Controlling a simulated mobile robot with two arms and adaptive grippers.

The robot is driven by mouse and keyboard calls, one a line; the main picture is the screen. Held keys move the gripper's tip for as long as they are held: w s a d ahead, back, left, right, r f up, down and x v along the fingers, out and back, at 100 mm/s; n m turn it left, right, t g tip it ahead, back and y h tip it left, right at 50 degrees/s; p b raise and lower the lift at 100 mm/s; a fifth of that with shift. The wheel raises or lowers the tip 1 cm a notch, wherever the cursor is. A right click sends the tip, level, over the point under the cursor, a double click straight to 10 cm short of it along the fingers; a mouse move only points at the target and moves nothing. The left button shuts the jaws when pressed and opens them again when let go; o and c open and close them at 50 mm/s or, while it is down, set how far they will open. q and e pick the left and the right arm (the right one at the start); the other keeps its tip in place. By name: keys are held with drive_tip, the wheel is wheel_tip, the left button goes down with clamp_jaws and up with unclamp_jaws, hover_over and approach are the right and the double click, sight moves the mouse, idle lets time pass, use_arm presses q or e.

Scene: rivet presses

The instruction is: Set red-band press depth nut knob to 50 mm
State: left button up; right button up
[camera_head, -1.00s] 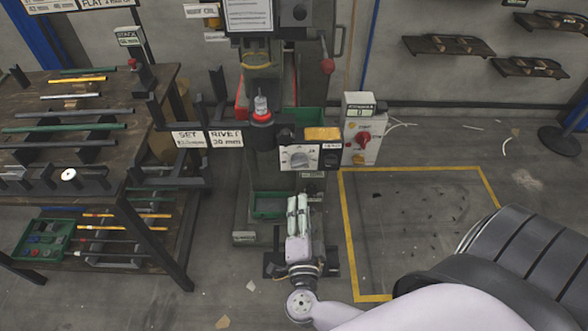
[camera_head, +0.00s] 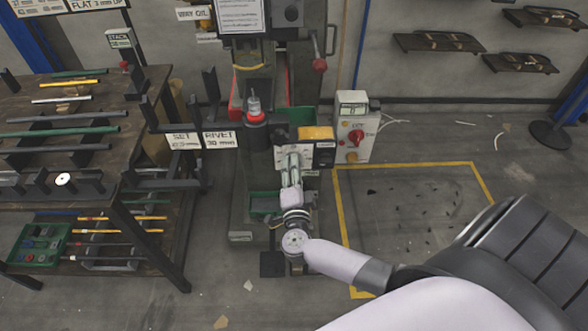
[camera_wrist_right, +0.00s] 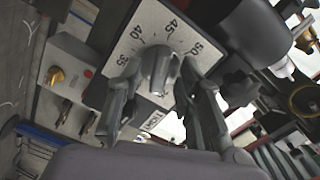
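The press with a red band (camera_head: 256,118) stands in the middle of the head view. Its white dial plate (camera_head: 324,155) is partly hidden behind my right gripper (camera_head: 291,158). In the right wrist view, the grey depth knob (camera_wrist_right: 160,66) sits on the dial plate (camera_wrist_right: 150,25), with 35, 40, 45 and 50 printed around it. My right gripper (camera_wrist_right: 160,100) is open, with one finger on each side of the knob. I cannot tell whether the fingers touch it, or exactly which mark it points to. My left gripper is not in view.
A grey control box (camera_head: 354,138) with a red switch stands right of the dial plate. A yellow block (camera_head: 316,133) sits above the plate. A workbench (camera_head: 95,140) with rods is at left. The yellow-outlined floor (camera_head: 415,215) at right is mostly clear.

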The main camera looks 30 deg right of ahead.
drive_tip(key=shift+c, duration=0.4)
clamp_jaws()
drive_tip(key=shift+f+m, duration=0.1)
drive_tip(key=shift+m, duration=0.2)
drive_tip(key=shift+m+b, duration=1.25)
drive_tip(key=shift+m, duration=3.25)
drive_tip(key=shift+o, duration=0.4)
unclamp_jaws()
